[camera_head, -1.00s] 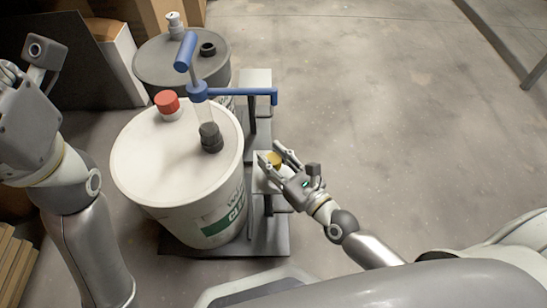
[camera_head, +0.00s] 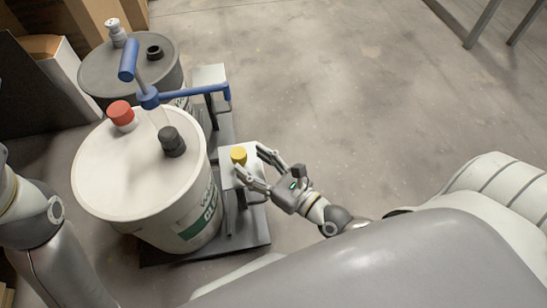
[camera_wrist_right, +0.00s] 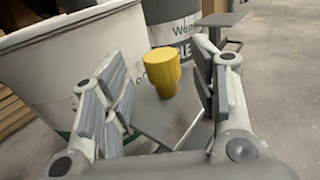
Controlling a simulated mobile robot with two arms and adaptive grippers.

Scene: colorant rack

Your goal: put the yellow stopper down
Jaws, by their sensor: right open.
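The yellow stopper (camera_head: 238,154) stands upright on a small light-topped stand (camera_head: 228,178) beside the white bucket. It also shows in the right wrist view (camera_wrist_right: 162,70), beyond and between the fingers, with a gap on both sides. My right gripper (camera_head: 252,168) is open around the near side of the stopper, and its fingers are not closed on it. In the right wrist view the fingers (camera_wrist_right: 160,95) are spread wide. My left gripper is outside the head view; only part of my left arm shows at the left edge.
The white bucket (camera_head: 135,185) carries a red cap (camera_head: 121,114) and a black stopper (camera_head: 171,141). A grey-lidded bucket (camera_head: 110,70) stands behind it.

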